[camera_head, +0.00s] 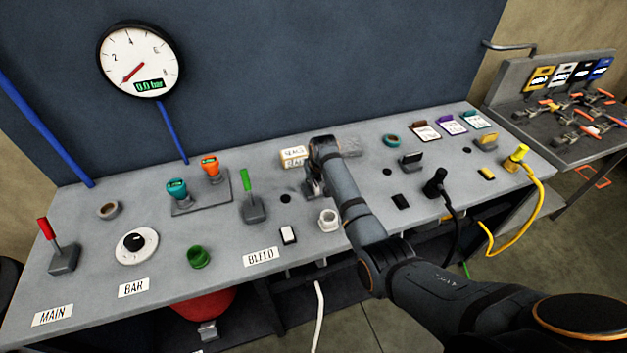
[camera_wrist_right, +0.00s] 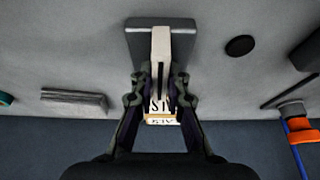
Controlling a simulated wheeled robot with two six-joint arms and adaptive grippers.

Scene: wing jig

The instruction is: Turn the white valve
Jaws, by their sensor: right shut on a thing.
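The white valve shows in the right wrist view as a white lever handle (camera_wrist_right: 161,45) on a grey block base (camera_wrist_right: 138,42). My right gripper (camera_wrist_right: 160,92) has its two fingers on either side of the handle and is shut on it. In the head view my right gripper (camera_head: 314,187) reaches down to the panel just right of a white label, and it hides most of the valve there. My left gripper is not in view.
The grey panel (camera_head: 340,225) also bears a green lever (camera_head: 244,181), a red lever (camera_head: 44,230), teal and orange valves, and a white ring (camera_head: 329,220). A gauge (camera_head: 139,61) on the wall reads 0.0 bar. A black plug (camera_head: 435,183) stands to the right.

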